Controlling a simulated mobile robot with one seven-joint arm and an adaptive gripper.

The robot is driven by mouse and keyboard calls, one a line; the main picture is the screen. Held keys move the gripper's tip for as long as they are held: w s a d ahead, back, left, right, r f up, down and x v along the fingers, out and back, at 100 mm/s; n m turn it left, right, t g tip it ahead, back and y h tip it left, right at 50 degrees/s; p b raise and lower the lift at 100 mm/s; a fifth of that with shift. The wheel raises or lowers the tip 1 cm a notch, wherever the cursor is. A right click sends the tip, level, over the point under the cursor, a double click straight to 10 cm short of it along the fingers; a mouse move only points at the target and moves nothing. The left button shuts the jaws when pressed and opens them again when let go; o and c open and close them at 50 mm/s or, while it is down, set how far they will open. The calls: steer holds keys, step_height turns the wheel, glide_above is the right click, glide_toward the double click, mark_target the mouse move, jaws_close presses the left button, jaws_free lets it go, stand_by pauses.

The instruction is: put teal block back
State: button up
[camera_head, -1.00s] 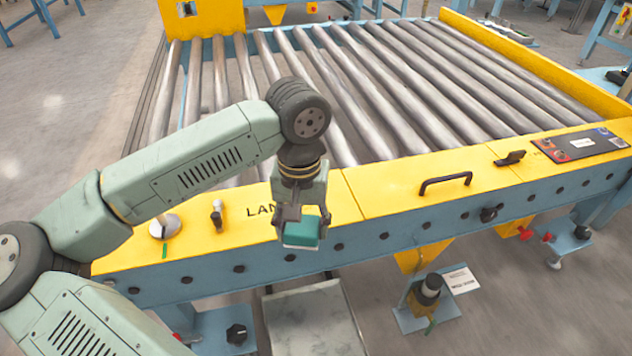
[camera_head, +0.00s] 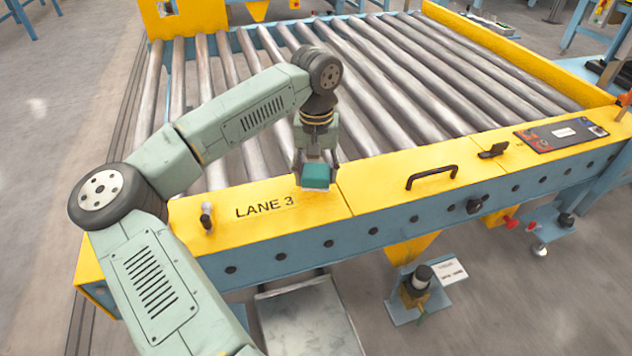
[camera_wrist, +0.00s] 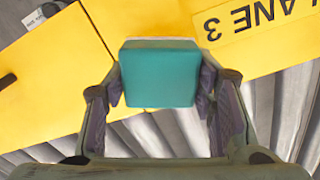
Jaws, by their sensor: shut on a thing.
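The teal block (camera_head: 316,176) is held between the fingers of my gripper (camera_head: 318,170), at the yellow front rail of the roller conveyor. In the wrist view the teal block (camera_wrist: 160,74) fills the space between the two fingers of my gripper (camera_wrist: 162,90), which is shut on it. A pale layer shows along the block's edge. The yellow rail and the roller gaps show behind the block. I cannot tell how high the block is above the rail.
The yellow rail (camera_head: 380,190) carries the lettering LANE 3, a black handle (camera_head: 432,176), a small black latch (camera_head: 493,151) and a dark control panel (camera_head: 561,135). An upright knob (camera_head: 207,217) stands at left. Grey rollers (camera_head: 400,70) lie behind. A grey plate (camera_head: 308,318) sits low in front.

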mark_target(316, 184)
steer(key=shift+s+f+b, duration=0.1)
steer(key=shift+f+b, duration=0.2)
steer(key=shift+f, duration=1.6)
steer(key=o, duration=1.1)
steer(key=shift+r, duration=0.1)
step_height(316, 184, up, 12)
steer(key=shift+r+p, duration=0.2)
steer(key=shift+p, duration=0.55)
